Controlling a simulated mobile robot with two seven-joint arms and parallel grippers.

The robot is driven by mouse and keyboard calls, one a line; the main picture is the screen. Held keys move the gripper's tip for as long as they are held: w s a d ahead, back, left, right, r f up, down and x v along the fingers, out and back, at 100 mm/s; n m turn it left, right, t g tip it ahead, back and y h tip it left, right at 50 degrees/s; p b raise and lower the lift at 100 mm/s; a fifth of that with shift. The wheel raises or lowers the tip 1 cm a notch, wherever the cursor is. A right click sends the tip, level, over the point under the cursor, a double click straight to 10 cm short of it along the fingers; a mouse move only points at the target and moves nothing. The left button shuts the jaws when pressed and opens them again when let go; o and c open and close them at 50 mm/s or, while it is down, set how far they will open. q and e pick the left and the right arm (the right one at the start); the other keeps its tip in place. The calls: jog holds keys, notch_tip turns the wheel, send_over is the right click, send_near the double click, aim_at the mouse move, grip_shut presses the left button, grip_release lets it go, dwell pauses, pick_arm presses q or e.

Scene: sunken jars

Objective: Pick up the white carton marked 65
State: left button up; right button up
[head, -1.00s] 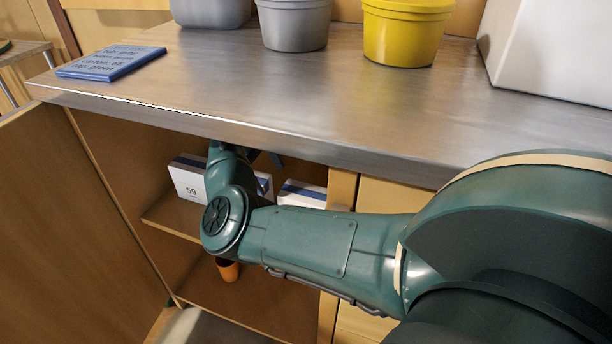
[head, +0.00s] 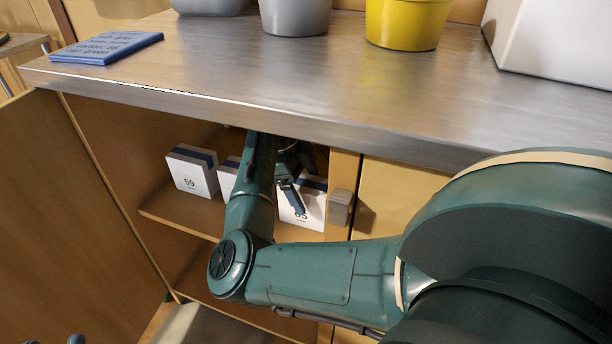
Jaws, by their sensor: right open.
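The white carton (head: 289,211) with a dark blue band on top stands on the cabinet's upper shelf, at the right end. My gripper partly covers its front number; a 5 shows as the last digit. My right gripper (head: 292,190) is inside the cabinet, open, in front of this carton's upper part. A dark finger overlaps the carton's face; whether it touches is unclear. The other finger is hard to make out. My left gripper cannot be made out.
A carton marked 59 (head: 190,178) stands at the shelf's left. Another white carton (head: 228,178) is mostly hidden behind my right arm. The metal countertop (head: 300,85) overhangs the shelf (head: 180,217). A divider with a grey block (head: 340,207) bounds the right; the open door (head: 70,210) is left.

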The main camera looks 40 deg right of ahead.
jog(key=shift+f+p, duration=0.3)
jog(key=shift+p, duration=0.15)
dwell(0.7)
jog(key=c, duration=1.2)
